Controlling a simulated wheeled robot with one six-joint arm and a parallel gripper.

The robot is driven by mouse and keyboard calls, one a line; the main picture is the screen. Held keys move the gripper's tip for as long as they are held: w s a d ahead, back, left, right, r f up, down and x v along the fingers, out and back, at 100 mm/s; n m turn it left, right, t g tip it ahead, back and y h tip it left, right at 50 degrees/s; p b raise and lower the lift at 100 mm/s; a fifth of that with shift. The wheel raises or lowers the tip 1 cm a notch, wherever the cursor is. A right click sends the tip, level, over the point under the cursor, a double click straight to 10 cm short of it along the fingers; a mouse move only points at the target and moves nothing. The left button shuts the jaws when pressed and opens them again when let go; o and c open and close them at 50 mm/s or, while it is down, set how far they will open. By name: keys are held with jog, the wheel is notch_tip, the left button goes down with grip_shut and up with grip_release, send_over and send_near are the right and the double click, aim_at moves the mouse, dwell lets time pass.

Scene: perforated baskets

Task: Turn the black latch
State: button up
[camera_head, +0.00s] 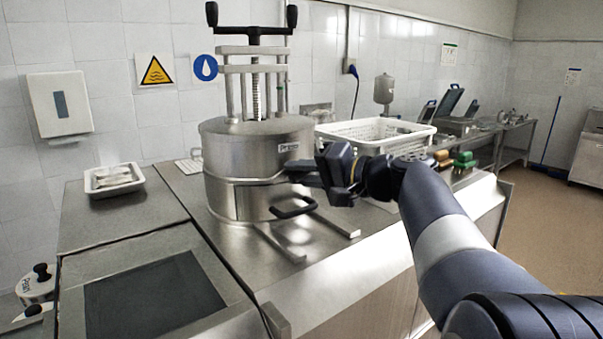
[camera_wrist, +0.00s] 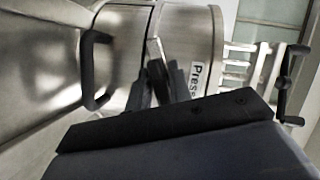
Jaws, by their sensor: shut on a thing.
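The steel press (camera_head: 240,155) stands on the metal counter, with a "Press" label on its upper drum. My gripper (camera_head: 303,172) reaches in from the right and touches the press's side at the seam between upper and lower drum. A black loop handle (camera_head: 294,208) sits on the lower drum, and also shows in the wrist view (camera_wrist: 90,70), apart from the fingers.
A black crank handle (camera_head: 252,30) tops the press's screw. A white perforated basket (camera_head: 375,132) stands behind my gripper. A white tray (camera_head: 114,180) lies at the left. Two metal rails (camera_head: 280,243) extend in front of the press.

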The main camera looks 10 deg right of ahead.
jog(key=shift+f+m+b, duration=0.25)
jog(key=shift+m+b, duration=0.45)
jog(key=shift+b, duration=0.1)
grip_shut()
jog(key=m, duration=0.1)
jog(key=m+t+y+b, duration=0.1)
jog(key=shift+r+m, duration=0.2)
jog(key=shift+m, duration=0.1)
jog(key=o, duration=0.7)
grip_release()
jog(key=b+v, duration=0.3)
jog(key=v, duration=0.7)
jog(key=shift+s+d, duration=0.2)
jog(key=shift+d, duration=0.1)
jog(key=shift+f, duration=0.1)
